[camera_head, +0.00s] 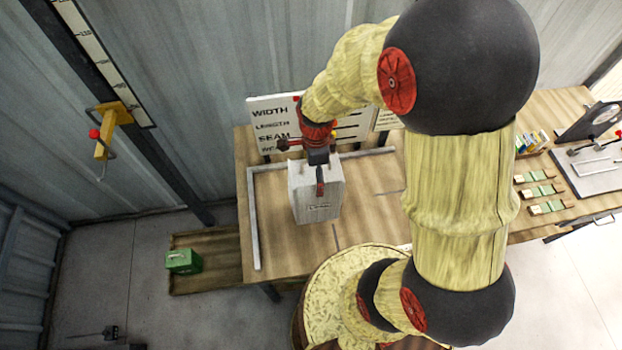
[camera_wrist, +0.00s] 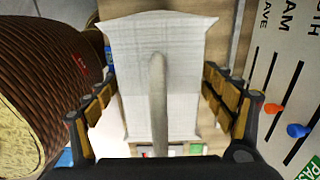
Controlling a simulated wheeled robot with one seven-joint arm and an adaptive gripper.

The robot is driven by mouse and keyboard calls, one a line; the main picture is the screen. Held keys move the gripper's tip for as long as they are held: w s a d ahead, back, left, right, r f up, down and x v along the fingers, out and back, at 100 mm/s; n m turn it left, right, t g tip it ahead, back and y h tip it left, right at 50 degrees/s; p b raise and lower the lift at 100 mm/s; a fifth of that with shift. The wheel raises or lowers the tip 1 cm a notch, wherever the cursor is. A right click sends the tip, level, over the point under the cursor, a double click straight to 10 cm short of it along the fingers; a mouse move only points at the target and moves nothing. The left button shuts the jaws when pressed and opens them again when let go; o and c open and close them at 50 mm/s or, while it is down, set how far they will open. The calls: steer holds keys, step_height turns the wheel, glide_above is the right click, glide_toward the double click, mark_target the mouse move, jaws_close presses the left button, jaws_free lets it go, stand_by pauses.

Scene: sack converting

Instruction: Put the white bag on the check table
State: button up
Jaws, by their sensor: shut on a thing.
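The white bag (camera_head: 316,190) hangs upright from my gripper (camera_head: 318,165) in the head view, over the left part of the wooden check table (camera_head: 285,250). In the wrist view the bag (camera_wrist: 185,55) fills the middle, between the two dark fingers with tan pads of my gripper (camera_wrist: 160,105). A pale upright strip, like a handle, runs down the middle of the bag. My gripper is shut on the bag. Whether the bag's bottom touches the table cannot be told.
A board (camera_head: 270,118) marked WIDTH, LENGTH and SEAM stands behind the table. A metal strip (camera_head: 254,220) edges the tabletop's left side. A green box (camera_head: 183,261) sits on a low wooden platform at left. Several small blocks (camera_head: 540,190) and a clamp fixture (camera_head: 596,165) are at right.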

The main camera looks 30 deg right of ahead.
steer(key=w+d+f+p, duration=0.3)
steer(key=w+d+f, duration=0.1)
steer(key=d+f, duration=0.5)
steer(key=shift+f, duration=1.05)
steer(key=shift+d+f, duration=0.1)
steer(key=shift+f, duration=0.05)
steer(key=o, duration=2)
steer(key=shift+s, duration=0.15)
steer(key=shift+c, duration=0.2)
steer(key=shift+o, duration=0.5)
